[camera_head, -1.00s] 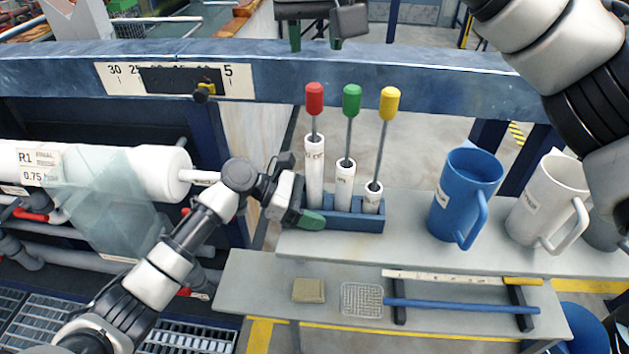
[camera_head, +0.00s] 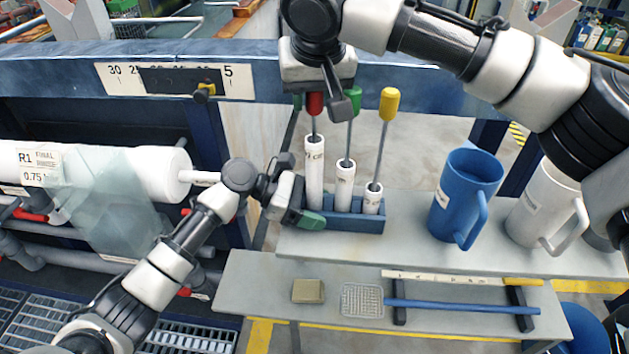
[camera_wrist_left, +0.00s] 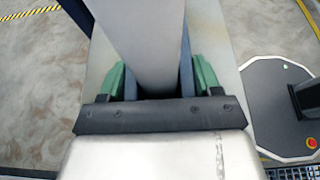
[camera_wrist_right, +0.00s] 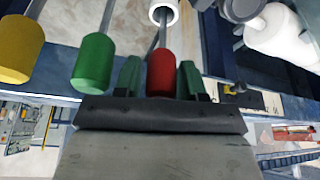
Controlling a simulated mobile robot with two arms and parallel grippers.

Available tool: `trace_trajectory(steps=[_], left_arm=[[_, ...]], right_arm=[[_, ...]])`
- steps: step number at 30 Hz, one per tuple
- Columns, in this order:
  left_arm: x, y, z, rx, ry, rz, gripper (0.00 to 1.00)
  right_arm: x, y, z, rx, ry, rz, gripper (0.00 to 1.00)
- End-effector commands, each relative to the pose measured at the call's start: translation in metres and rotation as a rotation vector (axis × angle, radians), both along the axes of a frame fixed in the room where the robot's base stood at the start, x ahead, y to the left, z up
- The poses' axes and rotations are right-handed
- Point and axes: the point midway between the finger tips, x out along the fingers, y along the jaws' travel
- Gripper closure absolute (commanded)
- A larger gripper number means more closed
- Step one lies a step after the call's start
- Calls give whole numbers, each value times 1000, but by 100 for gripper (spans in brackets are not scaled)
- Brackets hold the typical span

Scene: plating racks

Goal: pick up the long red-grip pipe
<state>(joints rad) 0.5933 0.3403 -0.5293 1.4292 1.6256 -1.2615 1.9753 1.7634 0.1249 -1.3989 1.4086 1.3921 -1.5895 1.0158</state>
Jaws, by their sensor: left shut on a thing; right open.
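The red grip (camera_head: 315,103) of the long pipe sticks up on its rod from the tallest white tube (camera_head: 314,165) in a blue rack (camera_head: 342,222). My right gripper (camera_head: 325,98) is above it, open, and hides the grip's top. In the right wrist view the red grip (camera_wrist_right: 161,73) is between the two open green fingers (camera_wrist_right: 160,82), with narrow gaps.
A green grip (camera_head: 355,100), partly covered by my right gripper, and a yellow grip (camera_head: 390,104) stand close by on the right in shorter tubes. A blue jug (camera_head: 464,195) and a white jug (camera_head: 548,205) stand right on the bench. A blue beam (camera_head: 440,85) runs behind.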

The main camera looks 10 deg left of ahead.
Motion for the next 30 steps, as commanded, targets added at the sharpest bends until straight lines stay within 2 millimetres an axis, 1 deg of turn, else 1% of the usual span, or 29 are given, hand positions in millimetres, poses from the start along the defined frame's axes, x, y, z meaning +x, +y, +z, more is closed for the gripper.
trace_trajectory(steps=[5,6,11,12,14,24,26,29,30], left_arm=[[0,0,0,0,1,1,64],[0,0,0,0,1,1,64],[0,0,0,0,1,1,64],[0,0,0,0,1,1,64],[0,0,0,-1,1,1,64],[0,0,0,-1,1,1,64],[0,0,0,-1,1,1,64],[0,0,0,-1,1,1,64],[0,0,0,0,1,1,64]], right_arm=[[0,0,-1,0,0,0,60],[0,0,-1,0,0,0,61],[0,0,0,0,0,0,86],[0,0,0,0,0,0,92],[0,0,0,0,0,0,100],[0,0,3,0,-1,0,100],[0,1,8,2,-2,-1,100],[0,1,23,2,-1,1,100],[0,1,31,2,-1,1,100]])
